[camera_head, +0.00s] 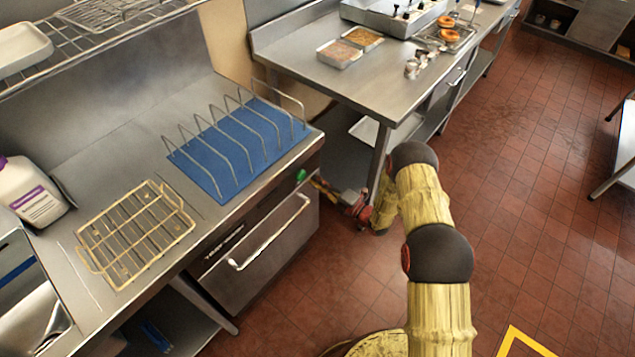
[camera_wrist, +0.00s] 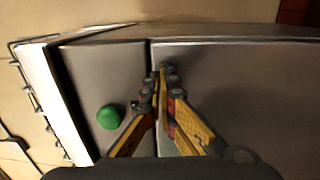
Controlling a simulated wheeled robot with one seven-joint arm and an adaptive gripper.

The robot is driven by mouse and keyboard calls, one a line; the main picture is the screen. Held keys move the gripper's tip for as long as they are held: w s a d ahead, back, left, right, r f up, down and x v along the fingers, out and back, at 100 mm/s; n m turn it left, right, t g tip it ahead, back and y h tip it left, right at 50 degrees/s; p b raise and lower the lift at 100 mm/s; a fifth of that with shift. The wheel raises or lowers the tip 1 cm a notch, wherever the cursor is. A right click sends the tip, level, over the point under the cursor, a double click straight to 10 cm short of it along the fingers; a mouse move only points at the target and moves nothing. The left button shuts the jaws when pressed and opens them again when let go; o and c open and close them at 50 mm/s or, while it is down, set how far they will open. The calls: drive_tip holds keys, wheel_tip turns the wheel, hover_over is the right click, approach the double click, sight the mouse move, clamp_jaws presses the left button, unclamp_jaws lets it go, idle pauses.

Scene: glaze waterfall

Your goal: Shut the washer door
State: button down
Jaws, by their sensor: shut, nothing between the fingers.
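The washer (camera_head: 225,247) is a steel undercounter unit with a dark lettered strip along its upper front. Its door (camera_head: 270,268) has a pale bar handle (camera_head: 268,233) and stands upright, about flush with the front; I cannot tell whether it is fully closed. My gripper (camera_head: 318,184) is shut and empty at the washer's upper right corner, beside the green button (camera_head: 301,175). In the wrist view, my gripper's fingertips (camera_wrist: 164,72) are by the dark seam between the button panel (camera_wrist: 85,75) and the door (camera_wrist: 240,85). I cannot tell whether they touch it.
Above the washer, the counter holds a blue mat (camera_head: 222,150) with a wire rack and a yellowish wire basket (camera_head: 133,232). A steel table (camera_head: 330,45) with trays stands behind my arm, its leg (camera_head: 379,160) close to my wrist. Red tiled floor (camera_head: 520,190) is clear at right.

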drive_tip(key=p+v, duration=0.2)
drive_tip(key=v, duration=1.1)
drive_tip(key=shift+s+d+r+p, duration=0.2)
drive_tip(key=shift+s+d+p, duration=0.1)
